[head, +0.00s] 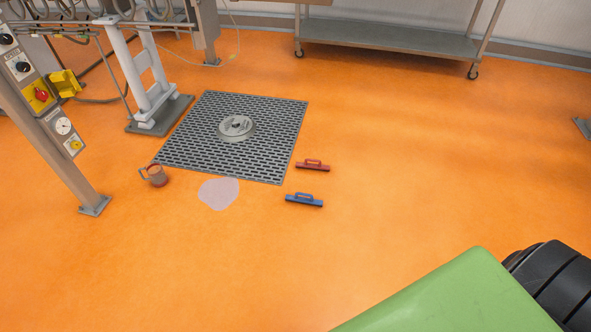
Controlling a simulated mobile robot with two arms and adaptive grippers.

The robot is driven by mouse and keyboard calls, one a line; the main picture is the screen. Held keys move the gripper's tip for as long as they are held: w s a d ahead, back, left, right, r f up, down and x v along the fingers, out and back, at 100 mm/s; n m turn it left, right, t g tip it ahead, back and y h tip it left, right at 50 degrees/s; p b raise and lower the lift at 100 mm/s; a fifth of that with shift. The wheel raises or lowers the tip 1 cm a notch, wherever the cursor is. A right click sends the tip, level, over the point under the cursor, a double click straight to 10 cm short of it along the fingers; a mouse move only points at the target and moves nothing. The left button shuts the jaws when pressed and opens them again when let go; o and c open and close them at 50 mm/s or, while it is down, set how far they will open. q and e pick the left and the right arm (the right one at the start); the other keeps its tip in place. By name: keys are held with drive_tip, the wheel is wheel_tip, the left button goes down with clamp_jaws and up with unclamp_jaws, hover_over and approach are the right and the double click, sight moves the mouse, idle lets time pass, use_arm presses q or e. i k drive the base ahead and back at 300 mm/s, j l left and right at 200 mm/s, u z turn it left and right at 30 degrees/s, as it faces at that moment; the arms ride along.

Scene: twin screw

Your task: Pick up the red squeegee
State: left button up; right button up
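The red squeegee (313,166) lies on the orange floor, just off the right edge of the dark floor grate (200,150). Its handle is on the far side of its bar. A similar blue squeegee (304,200) lies a little nearer, below the red one in the view, apart from it. Neither of my grippers shows in the head view, and nothing touches the red squeegee.
A pale puddle (218,193) and a jug (155,176) are near the grate's front edge. A round metal lid (236,128) sits on the grate. A control post (60,130) stands left; a wheeled table (390,38) stands behind. The floor right of the squeegees is clear.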

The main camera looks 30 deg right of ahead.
sight(305, 165)
drive_tip(key=i+l+u, duration=0.1)
drive_tip(key=u, duration=0.25)
drive_tip(key=i+l+u, duration=0.1)
drive_tip(key=l+u, duration=0.6)
drive_tip(key=i+l, duration=0.1)
drive_tip(key=l, duration=1.1)
drive_tip(key=i+l, duration=0.15)
drive_tip(key=l, duration=0.4)
drive_tip(key=i+l, duration=0.1)
drive_tip(key=l, duration=0.5)
drive_tip(key=i+l, duration=0.1)
drive_tip(key=l, duration=0.5)
